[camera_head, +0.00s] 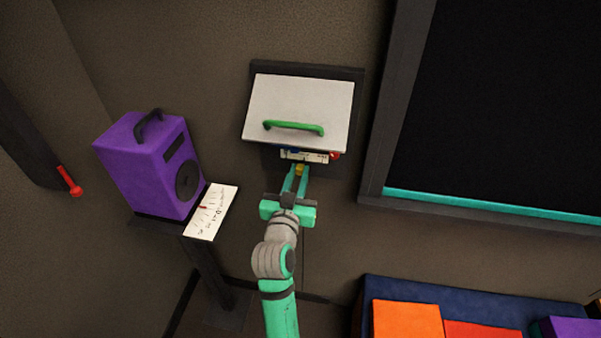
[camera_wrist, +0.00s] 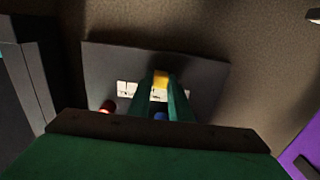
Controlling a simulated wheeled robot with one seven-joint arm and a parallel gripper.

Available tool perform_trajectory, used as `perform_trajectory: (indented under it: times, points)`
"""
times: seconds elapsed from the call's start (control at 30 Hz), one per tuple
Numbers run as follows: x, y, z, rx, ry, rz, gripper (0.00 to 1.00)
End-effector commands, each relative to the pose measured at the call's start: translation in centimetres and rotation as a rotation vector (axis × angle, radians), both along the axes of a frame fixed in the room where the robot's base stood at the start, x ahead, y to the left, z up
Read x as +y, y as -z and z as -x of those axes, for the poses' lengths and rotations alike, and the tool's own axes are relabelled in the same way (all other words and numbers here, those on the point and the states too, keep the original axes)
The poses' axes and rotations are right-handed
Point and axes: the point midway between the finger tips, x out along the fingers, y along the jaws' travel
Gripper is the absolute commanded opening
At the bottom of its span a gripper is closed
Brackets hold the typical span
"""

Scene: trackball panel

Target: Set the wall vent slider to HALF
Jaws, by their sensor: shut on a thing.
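A dark wall panel (camera_head: 257,90) carries a pale cover (camera_head: 300,105) with a green handle (camera_head: 293,127). Below the cover is a white label strip (camera_head: 304,155), its words too small to read. My gripper (camera_head: 299,172) reaches up to the panel just under the strip. It is shut on a small yellow knob (camera_wrist: 161,79), probably the slider's. The yellow knob is partly hidden by my fingers. In the wrist view, white label pieces (camera_wrist: 126,93) show on both sides of the fingers. The slider's setting cannot be read.
A red knob (camera_head: 335,155) sits at the strip's right end. A purple speaker (camera_head: 146,170) and a paper sheet (camera_head: 211,212) rest on a stand at left. A red-handled lever (camera_head: 69,180) is on the left wall. A dark framed screen (camera_head: 500,100) is at right.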

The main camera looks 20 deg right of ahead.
Motion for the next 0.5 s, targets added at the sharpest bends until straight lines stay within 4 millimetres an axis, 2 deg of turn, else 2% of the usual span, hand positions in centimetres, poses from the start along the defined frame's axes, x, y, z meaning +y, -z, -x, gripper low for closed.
perform_trajectory:
  times: [0.37,0.4,0.47,0.5]
  points:
    - [0.15,0.04,0.25,0.001,-0.010,-0.001,0.00]
    - [0.17,0.04,0.24,0.001,-0.010,-0.001,0.20]
    - [0.19,0.03,0.23,0.000,-0.011,0.000,0.35]
    - [0.19,0.03,0.21,0.000,-0.011,0.000,0.38]
